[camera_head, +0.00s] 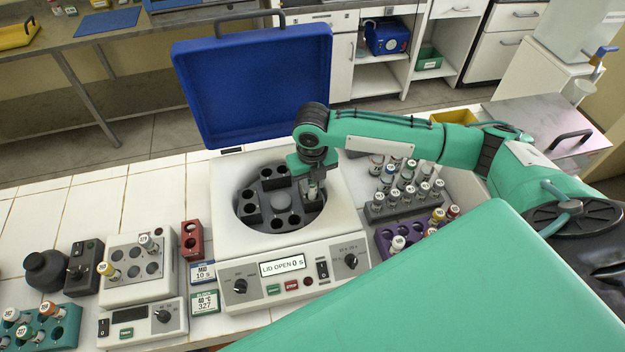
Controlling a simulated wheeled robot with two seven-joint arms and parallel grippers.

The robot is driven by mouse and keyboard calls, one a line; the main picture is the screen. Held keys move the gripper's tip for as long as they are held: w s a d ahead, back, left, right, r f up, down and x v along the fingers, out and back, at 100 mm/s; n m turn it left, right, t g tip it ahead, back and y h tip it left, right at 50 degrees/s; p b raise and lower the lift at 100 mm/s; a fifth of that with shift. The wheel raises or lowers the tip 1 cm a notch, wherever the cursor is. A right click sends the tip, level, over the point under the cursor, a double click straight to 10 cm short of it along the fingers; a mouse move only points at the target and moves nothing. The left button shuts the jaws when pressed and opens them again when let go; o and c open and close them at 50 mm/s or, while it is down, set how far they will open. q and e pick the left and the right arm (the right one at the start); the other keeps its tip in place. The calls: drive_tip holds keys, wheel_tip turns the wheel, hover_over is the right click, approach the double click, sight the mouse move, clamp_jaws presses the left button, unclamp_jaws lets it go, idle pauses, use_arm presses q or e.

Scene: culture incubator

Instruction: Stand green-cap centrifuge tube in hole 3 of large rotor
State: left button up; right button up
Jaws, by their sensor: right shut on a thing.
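The centrifuge (349,228) stands open on the white tiled bench, its blue lid (255,80) raised. Its display reads "LID OPEN 0 s". The large dark rotor (281,218) inside has several holes around a round hub; hole numbers are not legible. My right gripper (312,183) points down over the rotor's right side, shut on a small tube (312,193). The fingers hide the tube's cap, so its colour does not show clearly. I cannot tell whether the tube's lower end is above the hole or inside it. My left gripper is not in view.
A grey rack (405,211) with several tubes and a purple rack (386,240) stand right of the centrifuge. A small red rack (192,240), a white mixer block (138,262) and a teal rack (62,333) stand left.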

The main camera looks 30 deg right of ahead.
sight(312, 189)
drive_tip(key=shift+f, duration=0.15)
drive_tip(key=shift+f+b, duration=0.5)
drive_tip(key=shift+f, duration=1.2)
drive_tip(key=o, duration=1.4)
drive_tip(key=shift+r, duration=0.1)
wheel_tip(312, 189, up, 8)
drive_tip(key=p, duration=0.7)
drive_tip(key=shift+f+p, duration=0.2)
drive_tip(key=shift+p, duration=0.2)
